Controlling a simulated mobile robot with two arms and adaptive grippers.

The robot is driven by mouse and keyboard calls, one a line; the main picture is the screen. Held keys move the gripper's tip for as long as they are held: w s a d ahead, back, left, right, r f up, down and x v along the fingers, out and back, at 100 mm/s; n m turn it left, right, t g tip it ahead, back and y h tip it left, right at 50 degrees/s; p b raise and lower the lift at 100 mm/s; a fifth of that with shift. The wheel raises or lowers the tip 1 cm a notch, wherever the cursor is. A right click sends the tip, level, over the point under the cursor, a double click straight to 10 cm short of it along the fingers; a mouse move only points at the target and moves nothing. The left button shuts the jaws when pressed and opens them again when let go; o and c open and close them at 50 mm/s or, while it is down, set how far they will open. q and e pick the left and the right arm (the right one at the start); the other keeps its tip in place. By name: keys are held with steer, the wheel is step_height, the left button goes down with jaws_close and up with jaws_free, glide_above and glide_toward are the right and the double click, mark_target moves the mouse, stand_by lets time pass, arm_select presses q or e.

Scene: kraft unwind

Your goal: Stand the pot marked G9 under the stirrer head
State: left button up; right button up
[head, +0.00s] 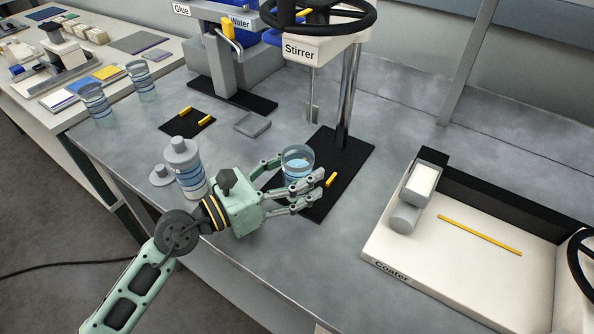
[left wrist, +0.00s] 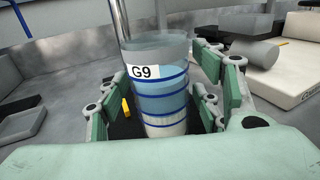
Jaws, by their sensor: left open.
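The pot marked G9 (left wrist: 158,90) is clear with blue bands and a pale blue filling, and its label faces the left wrist camera. In the head view the pot (head: 297,160) stands upright on the black base plate (head: 350,153) of the stirrer. My left gripper (head: 302,190) is open, with its fingers on both sides of the pot; in the left wrist view the fingers (left wrist: 208,95) appear apart from it. The stirrer head (head: 310,48) is above and behind the pot, and its paddle (head: 313,112) hangs behind it. My right gripper is not in view.
A banded bottle (head: 187,165) and a grey lid-like piece (head: 162,175) stand left of my gripper. A yellow bar (head: 331,179) lies on the base plate. The coater (head: 380,250) is at right. Two clear pots (head: 96,101) stand at far left.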

mark_target(286, 177)
arm_select(q)
steer(key=shift+r, duration=0.35)
steer(key=v, duration=0.2)
steer(key=b+v, duration=0.1)
steer(key=v, duration=0.1)
steer(key=b+v, duration=0.1)
steer(key=v, duration=0.1)
steer(key=shift+s+a+f, duration=0.15)
steer(key=shift+a+f, duration=0.1)
steer(key=shift+f, duration=0.05)
steer(key=shift+s+a+r, duration=0.15)
steer(key=shift+s+a, duration=0.15)
steer(key=shift+a, duration=0.1)
